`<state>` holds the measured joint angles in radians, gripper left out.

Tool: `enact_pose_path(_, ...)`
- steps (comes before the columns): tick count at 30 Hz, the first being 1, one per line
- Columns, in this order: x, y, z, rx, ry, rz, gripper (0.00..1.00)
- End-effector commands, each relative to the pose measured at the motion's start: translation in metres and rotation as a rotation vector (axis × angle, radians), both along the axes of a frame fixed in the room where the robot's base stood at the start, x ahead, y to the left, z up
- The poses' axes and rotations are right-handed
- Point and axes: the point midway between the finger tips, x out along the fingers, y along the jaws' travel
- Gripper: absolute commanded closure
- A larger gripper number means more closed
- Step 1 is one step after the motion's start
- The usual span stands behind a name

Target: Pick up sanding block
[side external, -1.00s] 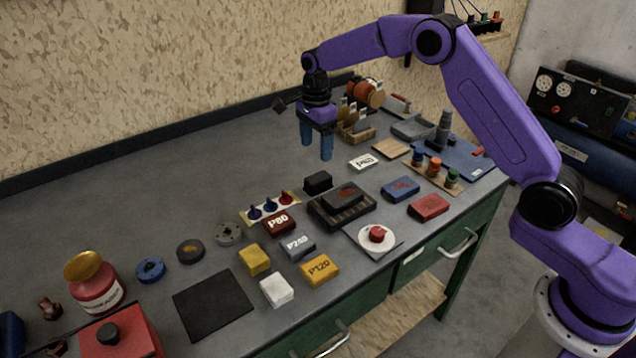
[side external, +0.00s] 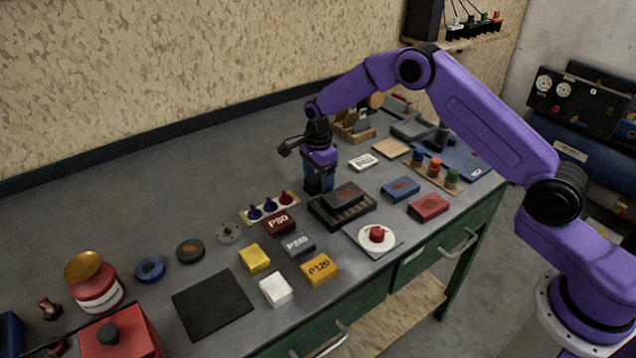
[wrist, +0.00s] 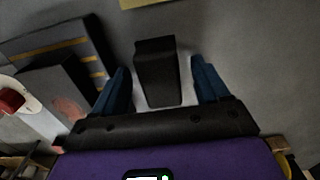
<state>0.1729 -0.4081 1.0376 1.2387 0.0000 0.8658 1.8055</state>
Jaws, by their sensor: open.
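A small black block (wrist: 157,72) stands between the two blue fingers of my gripper (wrist: 160,88) in the wrist view. A visible gap is on each side of the block, so the fingers are open around it without gripping. In the side view my gripper (side external: 319,188) is down at the bench just behind the slotted dark tray, and its fingers mostly hide the black block. Labelled blocks stand nearer the front: a dark red P80 block (side external: 279,223), a grey P240 block (side external: 298,245) and a yellow P120 block (side external: 320,269).
The slotted tray (side external: 322,217) with a grey block (side external: 346,195) on it stands close beside my gripper; the tray also shows in the wrist view (wrist: 45,42). A blue block (side external: 400,188) and a red block (side external: 429,207) lie to the right. The bench behind-left is clear.

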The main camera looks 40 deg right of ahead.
Motion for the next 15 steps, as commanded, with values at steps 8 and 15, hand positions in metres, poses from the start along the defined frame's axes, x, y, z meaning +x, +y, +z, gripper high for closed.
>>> enact_pose_path(8, 0.0002, 0.0001, 0.0003, 0.0, -0.001, 0.0, 0.55)
enact_pose_path(15, 0.0003, 0.0002, 0.0006, 0.0, -0.001, 0.0, 0.83)
